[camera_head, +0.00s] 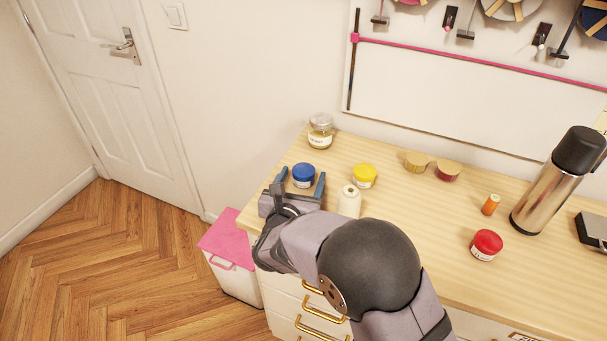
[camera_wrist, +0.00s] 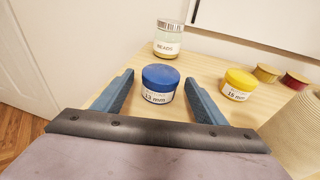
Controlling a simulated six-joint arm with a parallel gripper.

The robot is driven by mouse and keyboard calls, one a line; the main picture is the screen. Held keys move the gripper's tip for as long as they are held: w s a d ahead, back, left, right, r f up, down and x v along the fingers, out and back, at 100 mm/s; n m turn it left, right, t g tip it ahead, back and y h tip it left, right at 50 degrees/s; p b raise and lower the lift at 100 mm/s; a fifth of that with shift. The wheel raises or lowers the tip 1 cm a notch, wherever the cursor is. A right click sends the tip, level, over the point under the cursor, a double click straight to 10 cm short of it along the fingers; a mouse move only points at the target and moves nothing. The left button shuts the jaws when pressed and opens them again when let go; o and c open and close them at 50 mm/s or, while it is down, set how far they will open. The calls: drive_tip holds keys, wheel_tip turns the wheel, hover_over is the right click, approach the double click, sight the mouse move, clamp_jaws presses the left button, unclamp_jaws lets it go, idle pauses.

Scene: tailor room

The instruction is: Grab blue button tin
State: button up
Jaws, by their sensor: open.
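The blue button tin (camera_head: 303,175) stands upright near the left end of the wooden table. It has a blue lid and a white label reading 13 mm, seen in the wrist view (camera_wrist: 159,84). My gripper (camera_head: 300,182) is open, with its two blue fingers on either side of the tin. In the wrist view the gripper (camera_wrist: 158,88) shows gaps between the tin and both fingers. I cannot tell whether the fingertips reach past the tin's middle.
A glass beads jar (camera_head: 320,132) stands behind the tin. A yellow tin (camera_head: 364,176) and a thread cone (camera_head: 349,201) are close on the right. Ribbon spools (camera_head: 448,170), a red tin (camera_head: 486,245), an orange spool (camera_head: 491,205) and a steel flask (camera_head: 556,183) stand farther right.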

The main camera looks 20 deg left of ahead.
drive_tip(key=c, duration=1.2)
drive_tip(key=shift+r, duration=0.1)
